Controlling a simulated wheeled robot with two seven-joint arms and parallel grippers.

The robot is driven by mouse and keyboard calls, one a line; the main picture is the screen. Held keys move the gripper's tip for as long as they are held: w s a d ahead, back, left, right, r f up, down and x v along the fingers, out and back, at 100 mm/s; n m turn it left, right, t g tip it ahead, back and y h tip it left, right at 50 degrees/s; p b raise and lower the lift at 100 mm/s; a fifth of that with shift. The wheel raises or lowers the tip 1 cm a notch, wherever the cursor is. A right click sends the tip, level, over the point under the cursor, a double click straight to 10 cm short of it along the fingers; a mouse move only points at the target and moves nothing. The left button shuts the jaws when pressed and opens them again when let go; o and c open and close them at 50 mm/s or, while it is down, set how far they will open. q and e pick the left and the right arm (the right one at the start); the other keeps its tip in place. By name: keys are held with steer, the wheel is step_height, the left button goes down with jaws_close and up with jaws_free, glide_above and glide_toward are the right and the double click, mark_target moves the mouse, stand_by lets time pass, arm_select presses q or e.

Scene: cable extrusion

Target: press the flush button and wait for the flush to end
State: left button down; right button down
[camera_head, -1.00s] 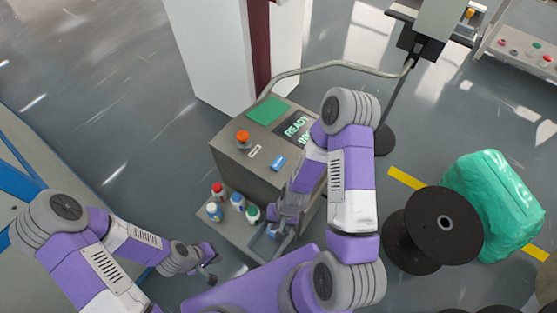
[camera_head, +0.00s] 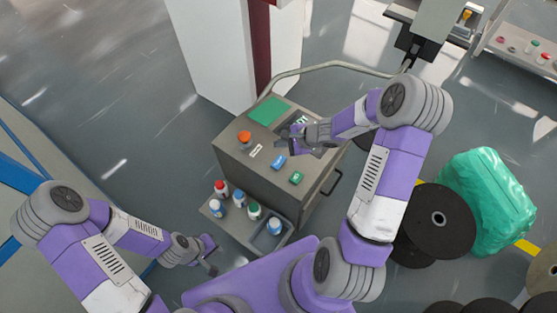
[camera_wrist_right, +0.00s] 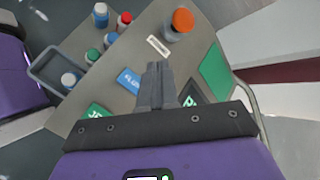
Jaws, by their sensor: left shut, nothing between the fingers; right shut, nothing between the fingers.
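The grey control box (camera_head: 262,170) stands in front of me. Its sloped top carries a blue button (camera_head: 279,162), which also shows in the wrist view (camera_wrist_right: 129,81) with partly hidden lettering that seems to begin "FLU". A green button (camera_head: 297,178) lies to its right. My right gripper (camera_head: 281,142) is shut and empty above the panel, its fingers just beyond the blue button and apart from it as far as I can tell. My left gripper (camera_head: 211,264) is shut and empty, low at the left of the box.
An orange-red knob (camera_head: 244,137) and a white label sit left of the blue button. Several capped bottles stand on the low shelf, one with a blue cap in the grey tray (camera_head: 286,237). A black spool (camera_head: 438,220) and a green wrapped bundle (camera_head: 487,200) stand at right.

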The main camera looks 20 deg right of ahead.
steer(key=shift+f, duration=0.15)
steer(key=b, duration=0.7)
glide_above(281, 163)
step_height(281, 163, down, 8)
steer(key=shift+w+r, duration=0.1)
steer(key=shift+r, duration=0.05)
steer(key=shift+f+b, duration=0.35)
steer(key=shift+f, duration=0.15)
stand_by(1.3)
steer(key=shift+f+b, duration=0.4)
steer(key=shift+b, duration=0.3)
steer(key=shift+f+b, duration=0.45)
steer(key=shift+b, duration=0.15)
stand_by(0.5)
steer(key=shift+r, duration=0.15)
steer(key=shift+r+p, duration=0.6)
steer(key=shift+r, duration=0.15)
